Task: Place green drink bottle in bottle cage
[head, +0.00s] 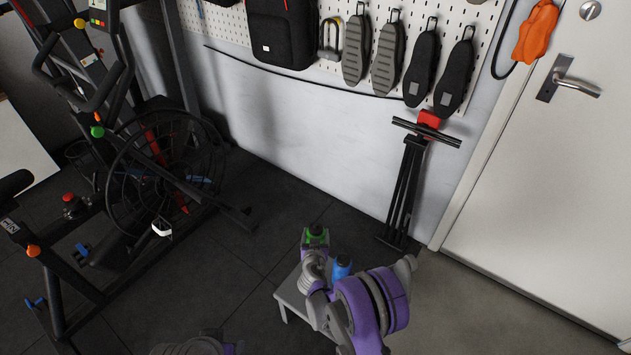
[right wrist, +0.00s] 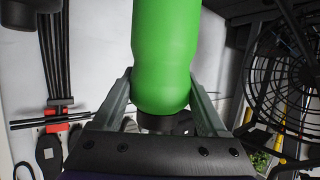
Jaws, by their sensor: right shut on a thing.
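The green drink bottle (head: 316,237) is held by my right gripper (head: 315,246), above the far end of a small grey stool. In the right wrist view the bottle (right wrist: 166,50) sits between the two fingers of the right gripper (right wrist: 163,88), with its dark end towards the palm. I cannot make out a bottle cage for certain; the exercise bike (head: 150,175) stands to the left, apart from the bottle. My left gripper does not show; only a grey and purple arm part is at the bottom edge.
A blue bottle (head: 341,266) is close to the right gripper, partly hidden by my arm. The grey stool (head: 290,297) is beneath. A black folded stand (head: 405,190) leans by the wall, left of the door (head: 550,200). Dark floor between bike and stool is clear.

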